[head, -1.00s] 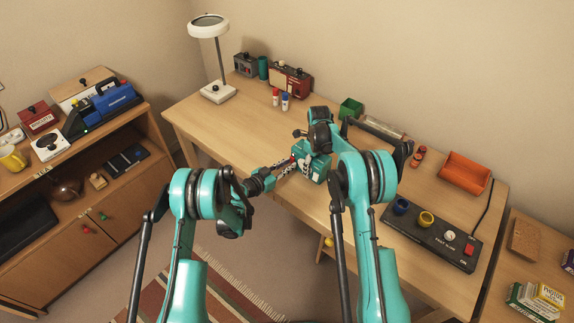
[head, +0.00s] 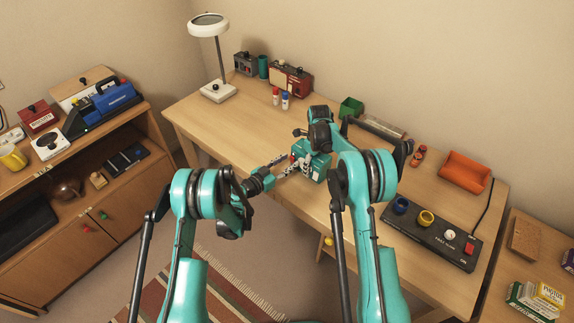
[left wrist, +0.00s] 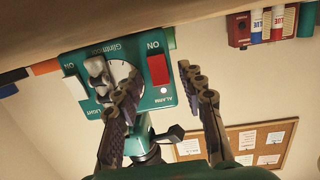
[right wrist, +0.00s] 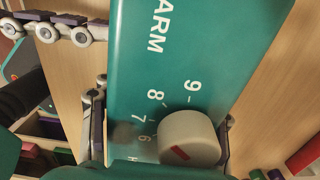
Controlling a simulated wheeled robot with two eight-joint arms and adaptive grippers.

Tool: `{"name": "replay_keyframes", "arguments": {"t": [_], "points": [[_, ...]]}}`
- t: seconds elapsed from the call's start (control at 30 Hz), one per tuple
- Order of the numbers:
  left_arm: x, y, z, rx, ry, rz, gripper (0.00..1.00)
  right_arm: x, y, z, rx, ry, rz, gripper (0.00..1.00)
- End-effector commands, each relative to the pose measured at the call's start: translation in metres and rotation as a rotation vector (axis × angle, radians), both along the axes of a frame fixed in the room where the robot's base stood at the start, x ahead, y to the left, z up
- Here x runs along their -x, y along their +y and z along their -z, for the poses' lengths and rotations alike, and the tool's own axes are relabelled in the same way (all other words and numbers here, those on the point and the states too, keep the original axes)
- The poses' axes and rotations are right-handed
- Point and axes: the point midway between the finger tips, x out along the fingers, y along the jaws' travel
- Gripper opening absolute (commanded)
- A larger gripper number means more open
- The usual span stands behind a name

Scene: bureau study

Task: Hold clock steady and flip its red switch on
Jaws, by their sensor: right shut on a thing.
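I cannot tell the red switch's position. My left gripper (left wrist: 145,74) is open, its fingers spread before the face with the red switch between them in the picture; in the head view (head: 284,162) it reaches in from the left. My right gripper (right wrist: 160,110) is shut on the clock's body from above, beside a grey knob (right wrist: 188,138).
A lamp (head: 218,92), a red radio (head: 291,80) and two small bottles stand farther back on the desk. A green box (head: 351,107), an orange tray (head: 465,172) and a black control panel (head: 430,238) lie to the right. Desk left of the clock is clear.

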Motion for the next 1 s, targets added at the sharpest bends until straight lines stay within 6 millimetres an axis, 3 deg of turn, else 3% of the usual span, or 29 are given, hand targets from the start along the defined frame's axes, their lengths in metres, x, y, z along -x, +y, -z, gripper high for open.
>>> {"name": "replay_keyframes", "arguments": {"t": [0.4, 0.6, 0.93, 0.97, 1.0], "points": [[0.000, 0.000, -0.076, 0.000, 0.000, 0.000, 0.40, 0.000, 0.001, 0.001, -0.001, 0.000, 0.000, 0.16], [0.000, 0.000, -0.089, 0.000, 0.000, 0.000, 0.40, 0.000, 0.001, 0.001, -0.001, 0.000, 0.000, 0.16], [0.000, 0.000, -0.089, 0.000, 0.000, 0.000, 0.40, 0.000, 0.001, 0.000, -0.001, 0.000, 0.000, 0.16], [0.000, 0.000, -0.089, 0.000, 0.000, 0.000, 0.40, 0.000, 0.001, 0.001, -0.001, 0.000, 0.000, 0.68], [0.000, 0.000, -0.089, 0.000, 0.000, 0.000, 0.40, 0.000, 0.001, 0.000, -0.001, 0.000, 0.000, 0.78]]}}
